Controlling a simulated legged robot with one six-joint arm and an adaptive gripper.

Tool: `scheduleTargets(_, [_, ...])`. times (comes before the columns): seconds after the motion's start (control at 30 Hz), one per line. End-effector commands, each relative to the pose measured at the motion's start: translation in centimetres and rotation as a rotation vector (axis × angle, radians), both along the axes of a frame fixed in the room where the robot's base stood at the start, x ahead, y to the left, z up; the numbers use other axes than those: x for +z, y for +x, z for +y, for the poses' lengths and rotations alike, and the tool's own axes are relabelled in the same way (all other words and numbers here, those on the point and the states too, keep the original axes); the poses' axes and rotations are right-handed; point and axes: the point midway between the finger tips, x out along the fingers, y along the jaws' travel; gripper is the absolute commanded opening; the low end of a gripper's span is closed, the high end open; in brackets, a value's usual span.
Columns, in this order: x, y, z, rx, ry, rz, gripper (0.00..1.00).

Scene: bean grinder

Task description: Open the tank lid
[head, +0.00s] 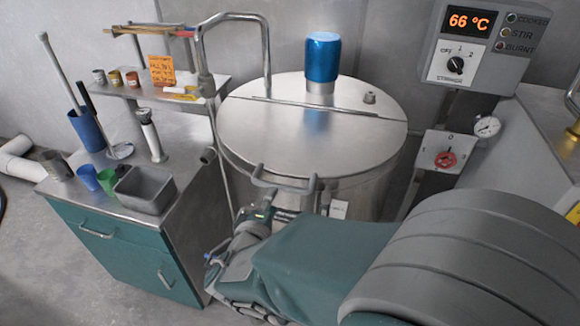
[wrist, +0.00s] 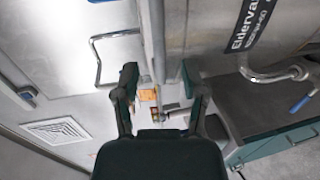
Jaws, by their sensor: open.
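The steel tank (head: 345,203) stands in the middle of the head view. Its round lid (head: 300,140) lies flat and closed on top, with a straight seam across it behind the front part. A bar handle (head: 285,187) sticks out at the lid's front edge. A blue cylinder (head: 322,58) stands on the rear part of the lid. My gripper (wrist: 160,76) shows in the wrist view with its two dark fingers spread and nothing between them. In the head view my arm reaches in front of the tank, below the handle; the fingertips are hard to make out there.
A green cabinet (head: 128,262) with a steel top bearing cups and a grey bin (head: 145,190) stands left of the tank. A bent pipe (head: 232,18) rises behind the lid's left side. A control box (head: 470,50) and red valve knob (head: 445,159) are at right.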

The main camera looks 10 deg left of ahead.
Motion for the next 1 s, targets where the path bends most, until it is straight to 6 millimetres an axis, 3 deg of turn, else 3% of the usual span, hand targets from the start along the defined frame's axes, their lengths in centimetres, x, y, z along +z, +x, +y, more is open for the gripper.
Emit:
scheduleTargets(0.1, [-0.5,2.3,-0.3,-0.005,-0.001,0.001,0.55])
scheduleTargets(0.3, [-1.0,5.1,-0.5,-0.003,-0.001,0.001,0.55])
scheduleTargets(0.7, [-1.2,6.0,-0.6,-0.001,0.0,0.001,0.55])
scheduleTargets(0.77, [-1.2,6.0,-0.6,-0.001,0.0,0.001,0.33])
scheduleTargets(0.83, [-1.2,6.0,-0.6,-0.001,0.0,0.001,0.02])
scheduleTargets(1.0, [-1.2,6.0,-0.6,-0.001,0.0,0.002,0.0])
